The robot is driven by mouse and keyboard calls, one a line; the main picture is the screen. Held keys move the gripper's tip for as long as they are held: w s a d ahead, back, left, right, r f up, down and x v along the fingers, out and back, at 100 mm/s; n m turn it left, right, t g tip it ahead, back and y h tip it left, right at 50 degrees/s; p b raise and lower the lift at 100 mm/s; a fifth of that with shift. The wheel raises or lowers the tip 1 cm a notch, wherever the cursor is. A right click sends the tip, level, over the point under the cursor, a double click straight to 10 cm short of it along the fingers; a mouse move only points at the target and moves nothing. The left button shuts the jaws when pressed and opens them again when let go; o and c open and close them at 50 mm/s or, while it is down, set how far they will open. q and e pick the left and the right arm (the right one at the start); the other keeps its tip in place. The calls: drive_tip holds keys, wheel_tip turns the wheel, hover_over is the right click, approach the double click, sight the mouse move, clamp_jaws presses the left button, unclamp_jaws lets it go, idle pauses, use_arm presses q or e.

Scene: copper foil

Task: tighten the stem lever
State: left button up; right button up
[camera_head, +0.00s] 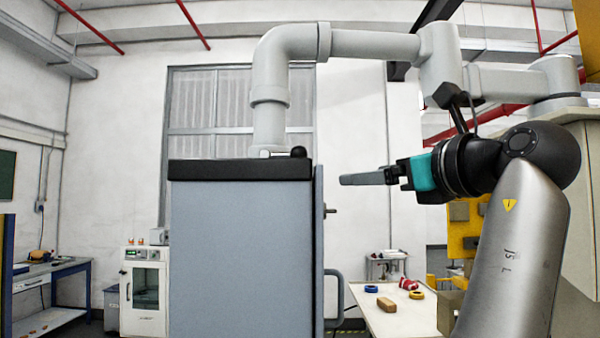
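No part is clearly marked as the stem lever. A small black knob (298,152) sits on the dark top of a grey-blue cabinet (242,250), beside the foot of a pipe. A short metal stem (330,211) sticks out of the cabinet's right side. My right gripper (343,180), with a teal body, comes in from the right. Its grey fingers point left, at about the height of the cabinet top and just right of it. The fingers overlap side-on, so their opening is hidden. I see nothing held. My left gripper is not in view.
A thick grey pipe (270,85) rises from the cabinet top and bends right. A curved handle (335,300) is lower on the cabinet's right side. A pale table (400,318) at lower right bears a brown block (386,304) and tape rolls. A workbench (50,275) stands far left.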

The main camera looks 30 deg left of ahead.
use_arm(q)
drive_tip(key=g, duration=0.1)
approach(301, 152)
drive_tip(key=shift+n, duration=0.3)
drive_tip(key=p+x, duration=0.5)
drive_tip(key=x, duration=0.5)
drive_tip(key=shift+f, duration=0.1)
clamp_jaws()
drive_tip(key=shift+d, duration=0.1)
idle(0.4)
